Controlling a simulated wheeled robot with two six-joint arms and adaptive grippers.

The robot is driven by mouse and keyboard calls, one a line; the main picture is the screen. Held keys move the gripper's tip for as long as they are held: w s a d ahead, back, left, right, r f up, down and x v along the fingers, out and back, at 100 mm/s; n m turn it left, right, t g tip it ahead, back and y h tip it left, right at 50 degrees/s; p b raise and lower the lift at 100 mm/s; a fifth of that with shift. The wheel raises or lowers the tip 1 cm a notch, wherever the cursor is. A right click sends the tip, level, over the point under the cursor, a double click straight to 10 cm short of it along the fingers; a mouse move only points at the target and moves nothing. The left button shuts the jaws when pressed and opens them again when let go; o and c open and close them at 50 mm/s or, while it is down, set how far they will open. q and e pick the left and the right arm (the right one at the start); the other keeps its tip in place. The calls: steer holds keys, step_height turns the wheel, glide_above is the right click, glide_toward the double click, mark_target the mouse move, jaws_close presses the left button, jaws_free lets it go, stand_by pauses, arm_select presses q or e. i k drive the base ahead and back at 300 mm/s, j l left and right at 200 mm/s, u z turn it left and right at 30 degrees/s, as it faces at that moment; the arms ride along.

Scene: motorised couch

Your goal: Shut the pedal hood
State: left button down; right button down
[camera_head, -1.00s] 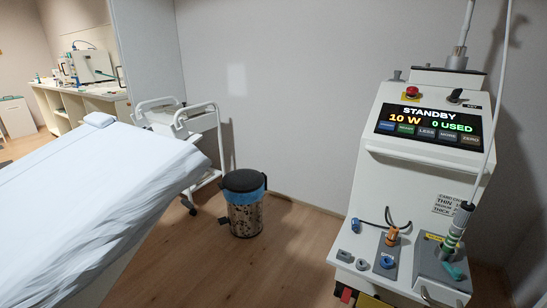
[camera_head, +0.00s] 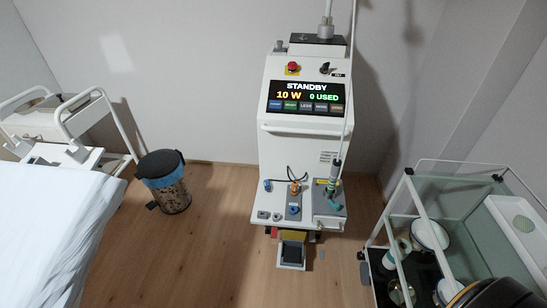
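A white laser-type machine (camera_head: 305,150) stands against the back wall, its screen reading STANDBY, 10 W and 0 USED. At its foot on the floor is a pale-framed pedal unit (camera_head: 291,254) with a dark inside facing up. A yellow part (camera_head: 291,236) shows just behind it under the machine's front edge. It may be the raised hood, but it is too small to tell. A small red part sits beside the yellow one.
A glass-and-white-frame trolley (camera_head: 450,215) with round vessels stands at the right. A lidded bin (camera_head: 166,182) stands left of the machine, near a white cart (camera_head: 85,125). A bed with a pale sheet (camera_head: 45,220) fills the lower left. The wooden floor (camera_head: 215,260) before the machine is clear.

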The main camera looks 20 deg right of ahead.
mark_target(293, 235)
steer(key=z, duration=0.9)
